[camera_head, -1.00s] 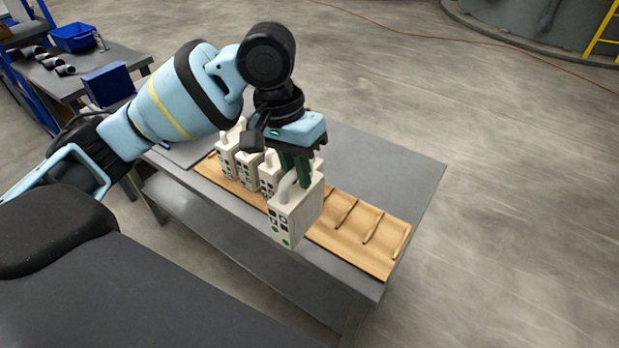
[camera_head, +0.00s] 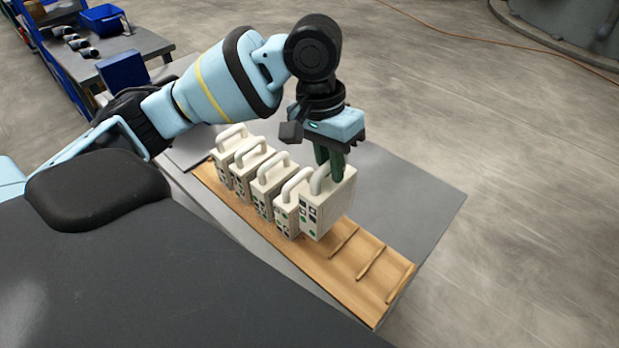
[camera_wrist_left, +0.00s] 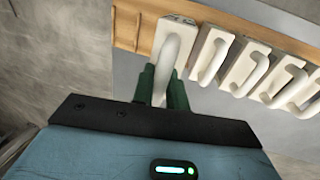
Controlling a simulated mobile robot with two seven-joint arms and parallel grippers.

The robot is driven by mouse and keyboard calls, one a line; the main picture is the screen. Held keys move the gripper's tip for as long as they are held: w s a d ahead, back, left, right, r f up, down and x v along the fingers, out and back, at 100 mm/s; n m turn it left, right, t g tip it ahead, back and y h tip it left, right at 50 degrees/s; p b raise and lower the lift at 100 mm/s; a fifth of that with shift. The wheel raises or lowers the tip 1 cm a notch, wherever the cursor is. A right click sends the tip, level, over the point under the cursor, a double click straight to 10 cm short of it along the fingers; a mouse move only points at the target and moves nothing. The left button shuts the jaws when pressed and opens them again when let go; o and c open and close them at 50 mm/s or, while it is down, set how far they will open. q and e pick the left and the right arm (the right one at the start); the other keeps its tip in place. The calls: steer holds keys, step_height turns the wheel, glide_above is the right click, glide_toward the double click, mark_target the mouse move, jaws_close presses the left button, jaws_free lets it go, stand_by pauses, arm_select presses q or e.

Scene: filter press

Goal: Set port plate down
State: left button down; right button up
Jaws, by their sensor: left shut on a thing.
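My left gripper (camera_head: 329,166) is shut on the handle of a white, block-like port plate (camera_head: 330,207) with dark and green port marks on its face. The held plate is upright, at the right end of a row of similar plates (camera_head: 268,188). Its top stands higher in the picture than the nearest plate's, and I cannot tell whether its bottom touches the wooden rack (camera_head: 375,275). In the left wrist view the fingers (camera_wrist_left: 162,90) straddle the white handle, and the held plate (camera_wrist_left: 176,22) is left of the others. My right gripper is not in view.
The rack's right end has empty slots between thin wooden dividers (camera_head: 370,262). It lies on a grey table (camera_head: 415,195) with bare room behind it. A second table (camera_head: 135,48) at the back left holds a blue bin (camera_head: 103,18) and dark pipe pieces.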

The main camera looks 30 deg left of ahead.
mark_target(329, 179)
arm_select(q)
step_height(329, 179, down, 3)
steer(key=shift+f, duration=0.1)
steer(key=shift+f+b, duration=0.3)
steer(key=shift+f, duration=0.1)
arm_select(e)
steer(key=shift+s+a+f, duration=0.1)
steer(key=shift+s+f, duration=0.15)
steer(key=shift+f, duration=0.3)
arm_select(q)
steer(key=shift+f, duration=0.3)
step_height(329, 179, down, 4)
steer(key=shift+f+b, duration=0.15)
steer(key=shift+b, duration=0.3)
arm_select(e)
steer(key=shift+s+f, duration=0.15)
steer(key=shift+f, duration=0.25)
arm_select(q)
steer(key=c, duration=1.4)
jaws_free()
steer(key=shift+f, duration=0.1)
